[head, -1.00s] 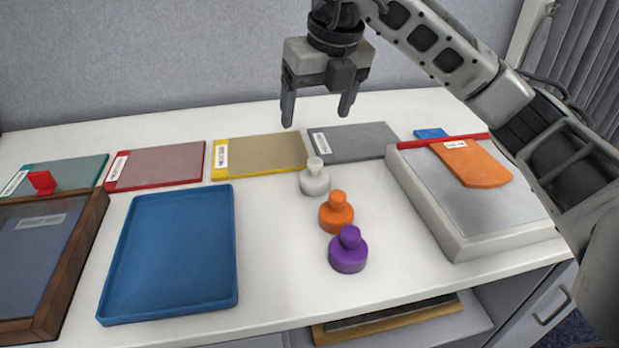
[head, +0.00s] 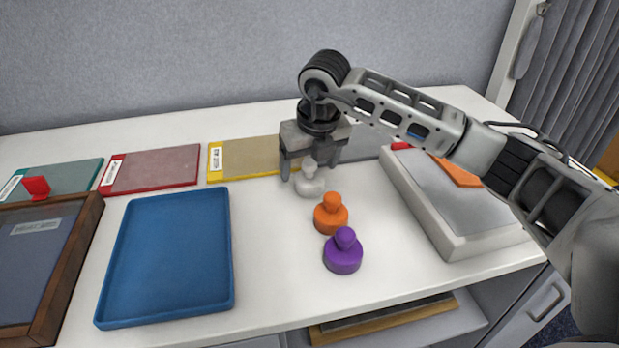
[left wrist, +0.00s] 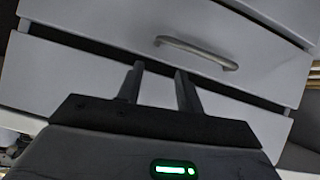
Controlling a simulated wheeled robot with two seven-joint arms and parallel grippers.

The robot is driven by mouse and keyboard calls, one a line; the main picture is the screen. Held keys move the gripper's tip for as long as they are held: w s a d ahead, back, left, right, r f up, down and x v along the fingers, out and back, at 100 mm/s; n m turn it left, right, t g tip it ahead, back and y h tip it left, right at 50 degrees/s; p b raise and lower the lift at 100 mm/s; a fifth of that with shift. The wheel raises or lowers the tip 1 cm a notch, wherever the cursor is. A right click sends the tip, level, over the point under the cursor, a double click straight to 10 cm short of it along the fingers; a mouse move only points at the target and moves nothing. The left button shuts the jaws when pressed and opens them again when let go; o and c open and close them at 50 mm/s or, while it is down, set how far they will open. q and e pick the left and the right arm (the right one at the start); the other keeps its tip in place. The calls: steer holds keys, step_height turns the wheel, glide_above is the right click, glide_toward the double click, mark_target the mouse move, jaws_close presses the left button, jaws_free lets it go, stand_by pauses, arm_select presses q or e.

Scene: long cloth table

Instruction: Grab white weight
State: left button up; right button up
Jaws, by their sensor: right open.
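The white weight (head: 310,183) stands upright on the table (head: 285,290), behind the orange weight (head: 331,216) and the purple weight (head: 343,252). My right gripper (head: 309,170) is open just above and behind the white weight. Its fingers are to either side of the weight's knob, and I cannot tell whether they touch it. My left gripper (left wrist: 160,85) shows in the left wrist view with its two fingers apart and nothing between them, in front of a drawer front (left wrist: 120,75). It does not show in the head view.
A blue tray (head: 168,262) lies left of the weights. A framed box (head: 75,262) is at far left. Teal, red and yellow-edged panels (head: 150,168) lie along the back. A white box-like platform (head: 455,225) with an orange piece stands at right, under my right arm.

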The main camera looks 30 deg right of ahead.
steer(key=shift+x, duration=0.95)
steer(key=c, duration=1.7)
steer(key=shift+w+r, duration=0.1)
steer(key=shift+r, duration=0.1)
